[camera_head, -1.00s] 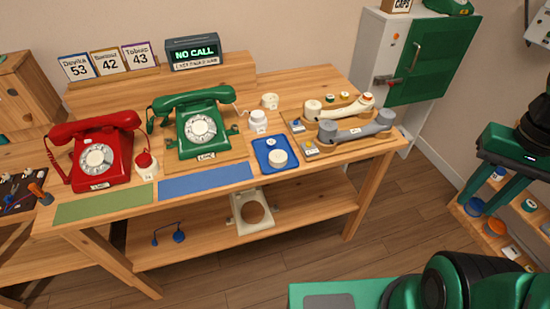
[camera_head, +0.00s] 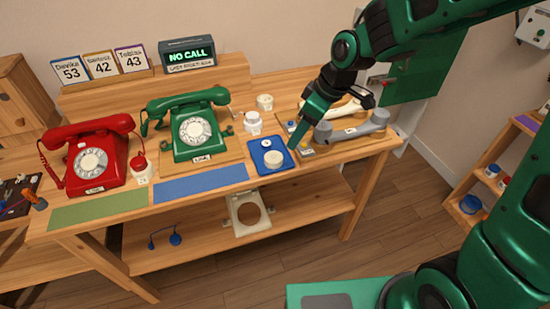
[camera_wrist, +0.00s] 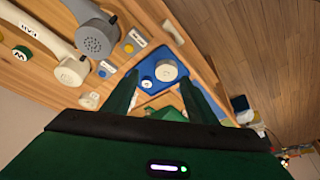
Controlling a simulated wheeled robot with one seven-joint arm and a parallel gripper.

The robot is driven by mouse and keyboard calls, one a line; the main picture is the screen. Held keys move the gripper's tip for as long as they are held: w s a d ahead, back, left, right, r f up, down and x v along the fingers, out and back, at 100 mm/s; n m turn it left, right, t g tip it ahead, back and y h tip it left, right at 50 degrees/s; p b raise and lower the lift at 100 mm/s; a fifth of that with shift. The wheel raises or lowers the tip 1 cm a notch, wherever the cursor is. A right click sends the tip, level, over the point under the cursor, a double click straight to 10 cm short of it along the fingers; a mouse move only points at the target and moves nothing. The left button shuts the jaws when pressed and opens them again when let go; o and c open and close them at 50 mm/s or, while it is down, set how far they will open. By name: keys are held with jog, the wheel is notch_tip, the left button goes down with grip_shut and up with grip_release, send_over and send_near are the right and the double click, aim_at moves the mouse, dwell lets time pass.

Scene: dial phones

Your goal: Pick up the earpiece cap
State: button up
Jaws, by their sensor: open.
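A round cream cap (camera_head: 274,160), which looks like the earpiece cap, lies on a small blue tray (camera_head: 276,171) near the front edge of the bench. A smaller whitish round piece (camera_head: 267,144) lies behind it on the tray. In the wrist view the cap (camera_wrist: 166,70) shows between and beyond my two green fingers. My gripper (camera_head: 295,141) is open and empty, pointing down beside the tray's right edge. It appears above and apart from the cap. The exact height is hard to tell.
A grey handset (camera_head: 350,132) and a cream handset lie just right of my gripper, the cream one partly hidden by my arm. A white jar (camera_head: 253,123) stands behind the tray. The green phone (camera_head: 193,130) and blue mat (camera_head: 200,184) are to the left.

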aim_at(274, 157)
jog(key=shift+n, duration=0.4)
jog(key=a+f, duration=0.2)
jog(key=w+a+f, duration=0.1)
jog(key=a+f, duration=0.1)
jog(key=f, duration=0.1)
jog(key=shift+w+a, duration=0.1)
jog(key=shift+a+x, duration=0.15)
jog(key=shift+x, duration=1.3)
jog(key=shift+a+x, duration=0.1)
jog(key=shift+x, duration=1.3)
jog(key=c, duration=0.7)
